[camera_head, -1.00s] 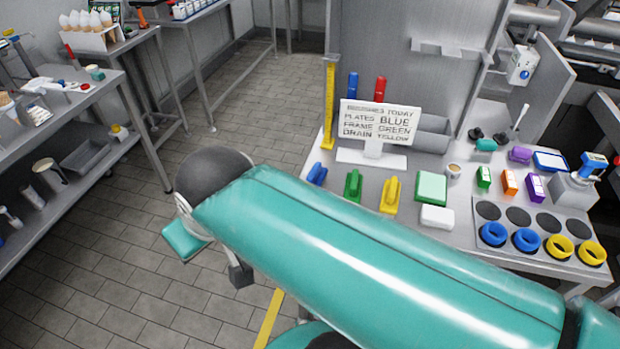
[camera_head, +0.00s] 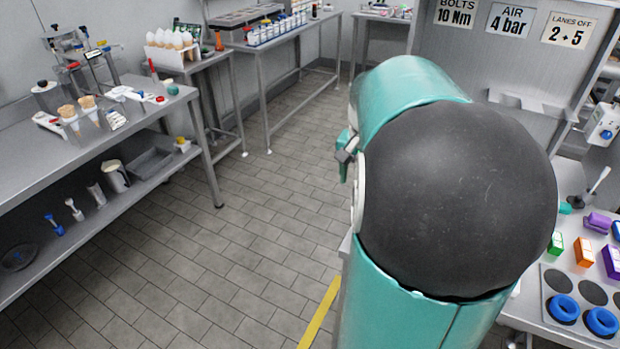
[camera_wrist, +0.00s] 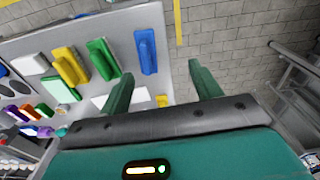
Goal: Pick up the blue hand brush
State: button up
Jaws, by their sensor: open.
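The blue hand brush (camera_wrist: 146,51) lies on the grey bench top, close to the bench edge, in the wrist view. A green brush (camera_wrist: 102,60) and a yellow brush (camera_wrist: 70,66) lie in a row beside it. My gripper (camera_wrist: 160,72) is open and empty, with its two green fingers apart. The blue brush shows beyond the fingertips, nearer the left finger, and is not touched. In the head view my arm hides this part of the bench, so neither the brushes nor the gripper's fingers show there.
A green-topped block (camera_wrist: 62,90) and a white block (camera_wrist: 31,64) lie past the yellow brush. Tiled floor (camera_head: 240,240) is free at left, beside a shelved bench (camera_head: 60,160).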

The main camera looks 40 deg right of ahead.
jog(key=shift+m+y, duration=0.3)
jog(key=shift+m, duration=0.6)
jog(key=d+f, duration=0.1)
jog(key=f, duration=0.2)
jog(key=s+d+f, duration=0.1)
jog(key=d+f, duration=0.1)
jog(key=f, duration=0.1)
jog(key=s+d+f, duration=0.1)
jog(key=d+f, duration=0.1)
jog(key=f, duration=0.2)
jog(key=shift+w+f, duration=0.1)
jog(key=shift+f, duration=2.7)
jog(key=shift+c, duration=0.4)
jog(key=c, duration=1)
